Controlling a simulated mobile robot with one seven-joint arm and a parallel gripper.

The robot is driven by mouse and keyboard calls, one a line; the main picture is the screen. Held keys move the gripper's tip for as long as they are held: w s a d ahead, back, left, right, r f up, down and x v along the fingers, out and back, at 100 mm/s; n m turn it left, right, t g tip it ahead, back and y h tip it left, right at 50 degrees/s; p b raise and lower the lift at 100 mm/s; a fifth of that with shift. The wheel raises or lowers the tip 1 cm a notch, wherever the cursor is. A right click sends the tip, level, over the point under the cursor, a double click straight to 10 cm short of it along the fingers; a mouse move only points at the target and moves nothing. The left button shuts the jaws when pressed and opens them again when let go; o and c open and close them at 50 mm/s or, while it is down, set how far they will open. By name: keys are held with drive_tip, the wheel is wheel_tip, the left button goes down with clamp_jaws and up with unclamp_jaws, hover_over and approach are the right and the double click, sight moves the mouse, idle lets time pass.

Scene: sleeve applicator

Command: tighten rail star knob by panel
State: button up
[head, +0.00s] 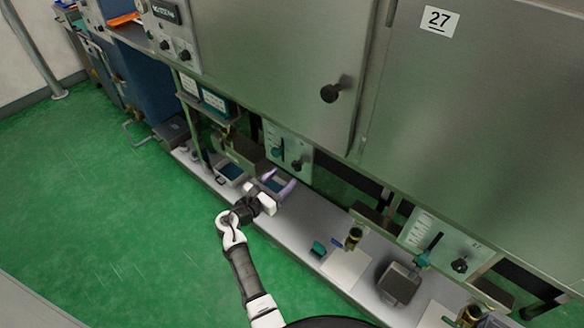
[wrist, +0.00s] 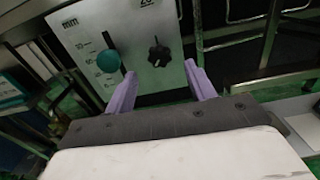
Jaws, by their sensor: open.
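The black star knob (wrist: 159,53) sits on a light panel (wrist: 137,22) marked "mm" with a printed scale. The panel also shows in the head view (head: 287,143), with the small dark knob (head: 297,165) near its lower right. A teal ball handle (wrist: 108,61) is just left of the knob on the same panel. My gripper (wrist: 160,72) has two purple fingers, open and empty. In the wrist view the knob appears between and slightly beyond the fingertips. In the head view my gripper (head: 279,183) is in front of and below the panel, apart from the knob.
A grey ledge (head: 300,233) runs below the cabinets. A second panel with a teal handle (head: 423,259) and black knob (head: 459,265) is at right. A dark grey block (head: 399,283) stands on the ledge. The green floor (head: 110,215) at left is clear.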

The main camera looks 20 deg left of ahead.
sight(295, 168)
drive_tip(key=shift+p+x, duration=0.35)
drive_tip(key=shift+x, duration=2.4)
drive_tip(key=c, duration=1)
